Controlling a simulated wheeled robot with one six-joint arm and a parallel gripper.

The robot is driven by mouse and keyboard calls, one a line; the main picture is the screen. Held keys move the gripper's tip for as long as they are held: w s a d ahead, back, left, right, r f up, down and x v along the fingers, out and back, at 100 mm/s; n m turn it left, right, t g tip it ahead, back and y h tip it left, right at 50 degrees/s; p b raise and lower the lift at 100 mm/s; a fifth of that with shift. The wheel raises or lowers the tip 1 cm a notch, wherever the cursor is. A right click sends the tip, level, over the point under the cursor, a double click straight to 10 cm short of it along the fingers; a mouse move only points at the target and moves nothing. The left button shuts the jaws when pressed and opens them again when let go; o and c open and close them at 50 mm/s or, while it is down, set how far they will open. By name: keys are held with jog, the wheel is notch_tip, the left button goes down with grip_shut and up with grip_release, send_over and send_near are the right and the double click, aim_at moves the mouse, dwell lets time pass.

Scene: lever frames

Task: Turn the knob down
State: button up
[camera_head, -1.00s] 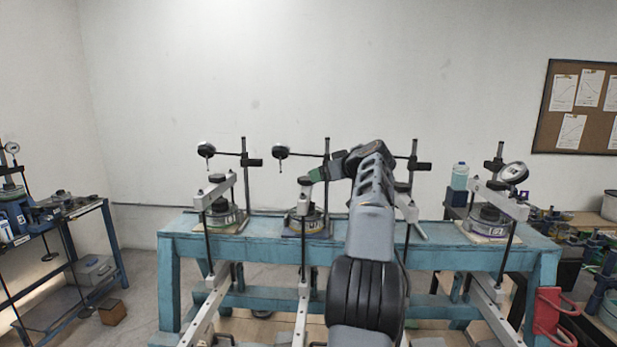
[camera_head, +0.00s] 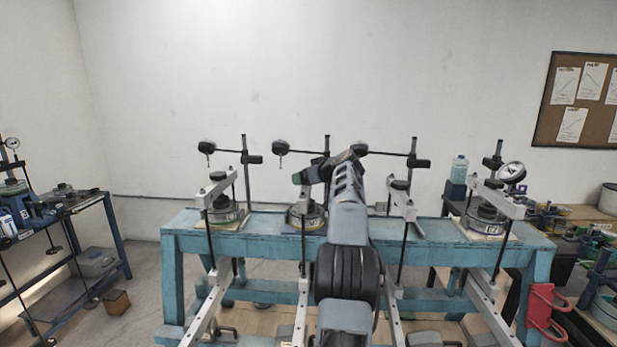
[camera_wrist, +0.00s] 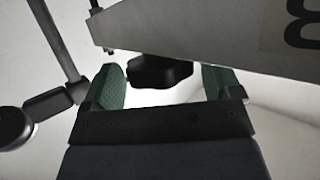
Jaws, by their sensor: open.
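A black knob (camera_wrist: 158,72) shows in the wrist view beside the edge of a pale lever beam (camera_wrist: 200,30). My gripper (camera_wrist: 163,86) is open, with one green fingertip on each side of the knob and visible gaps between. In the head view my gripper (camera_head: 299,178) is at the top of the second stand from the left, in front of its lever. There the knob is hidden behind the gripper.
A blue bench (camera_head: 270,247) carries several similar lever stands. Dial gauges (camera_head: 281,148) on black posts rise close behind and beside my arm. A bottle (camera_head: 459,170) stands at the right.

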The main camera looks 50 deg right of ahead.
jog(key=c, duration=0.9)
jog(key=shift+a+f+m+h+b, duration=0.1)
jog(key=shift+f+m+h+b, duration=0.1)
jog(key=shift+m+h+b, duration=0.45)
jog(key=shift+r+m+g+h+b, duration=0.2)
jog(key=shift+m+g+h+b, duration=0.2)
jog(key=shift+m+h+b, duration=0.45)
jog(key=shift+h, duration=0.3)
jog(key=o, duration=0.9)
jog(key=b+v, duration=0.4)
jog(key=v, duration=1)
jog(key=shift+w, duration=0.1)
